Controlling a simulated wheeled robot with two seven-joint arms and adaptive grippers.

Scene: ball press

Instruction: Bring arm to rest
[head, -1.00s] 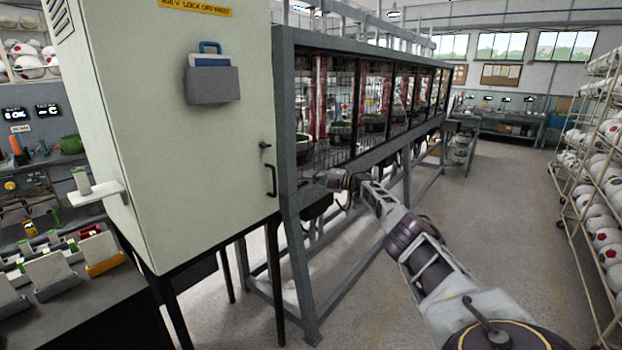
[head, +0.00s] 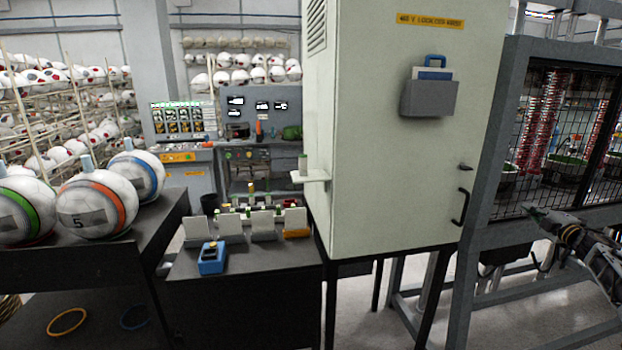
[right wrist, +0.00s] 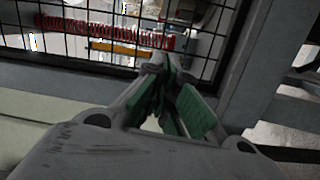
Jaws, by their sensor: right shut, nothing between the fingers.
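My right gripper (head: 537,212) is at the right of the head view, in front of the wire mesh of the press frame (head: 497,140). In the right wrist view its fingers (right wrist: 168,75) with green pads come together at the tips, with nothing between them. They point toward the black mesh (right wrist: 70,42) and the grey frame bar below it. I cannot tell whether the tips touch the frame. My right arm comes in from the right edge. My left gripper is in neither view.
A tall pale cabinet (head: 390,170) stands left of the press. A dark bench (head: 250,256) holds a blue device (head: 212,257) and several upright cards. Large balls, one with an orange band (head: 97,204), sit on a dark table at left. Ball racks stand behind.

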